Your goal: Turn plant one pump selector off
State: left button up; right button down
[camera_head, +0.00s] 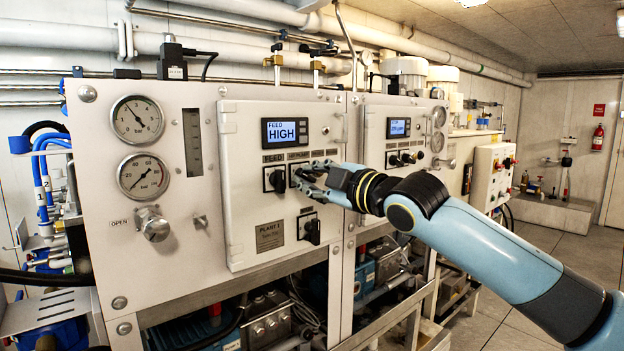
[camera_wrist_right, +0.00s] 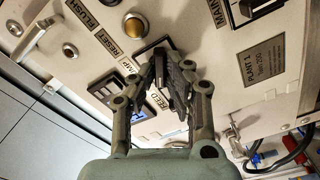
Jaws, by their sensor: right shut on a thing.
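The plant one panel (camera_head: 240,220) is a white door with a lit display reading FEED HIGH (camera_head: 285,132). Below the display is the black FEED selector (camera_head: 275,179), and to its right is the pump selector (camera_head: 293,169), mostly hidden by my right gripper (camera_head: 303,179). In the right wrist view, the fingers of my right gripper (camera_wrist_right: 165,62) are closed together at the pump selector's black plate (camera_wrist_right: 151,48), beside a label partly reading "MP". The gripper is shut on its knob. The fingers hide the knob's angle. My left gripper is not in view.
The MAIN selector (camera_head: 310,228) sits low on the same door, right of the PLANT 1 plate (camera_head: 270,236). Two gauges and a valve knob (camera_head: 153,224) are to the left. A second panel (camera_head: 376,150) stands behind my right arm. Open floor lies at right.

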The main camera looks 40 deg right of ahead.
jog(key=c, duration=1.4)
grip_release()
jog(key=shift+o, duration=0.2)
jog(key=shift+s, duration=0.1)
jog(key=s, duration=0.7)
jog(key=shift+s+d, duration=0.2)
jog(key=shift+d, duration=0.1)
jog(key=shift+f, duration=0.1)
